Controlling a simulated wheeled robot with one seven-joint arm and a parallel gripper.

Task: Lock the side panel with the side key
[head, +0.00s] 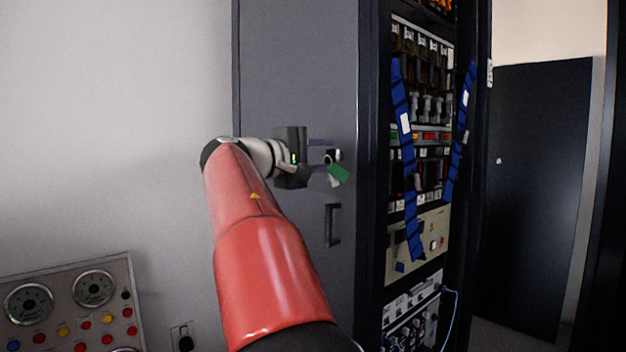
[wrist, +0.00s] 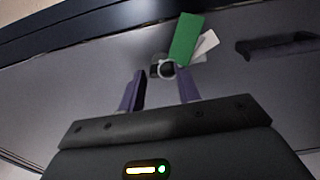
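The side panel (head: 290,60) is a grey upright cabinet face in the head view, and it fills the background of the wrist view (wrist: 60,90). The side key sits at a lock on the panel, with a green tag (head: 339,173) and a pale tag hanging from it. In the wrist view the key's ring (wrist: 167,69) shows with the green tag (wrist: 185,38) and the white tag (wrist: 205,43). My gripper (head: 322,155) faces the panel at the lock. Its two purple fingers (wrist: 160,85) are apart, on either side of the key, with a gap visible between them.
A dark handle (head: 332,225) is on the panel below the lock. To the right is an open rack (head: 420,150) with blue straps and instruments. A gauge panel (head: 70,300) stands at lower left. A dark door (head: 540,190) is at far right.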

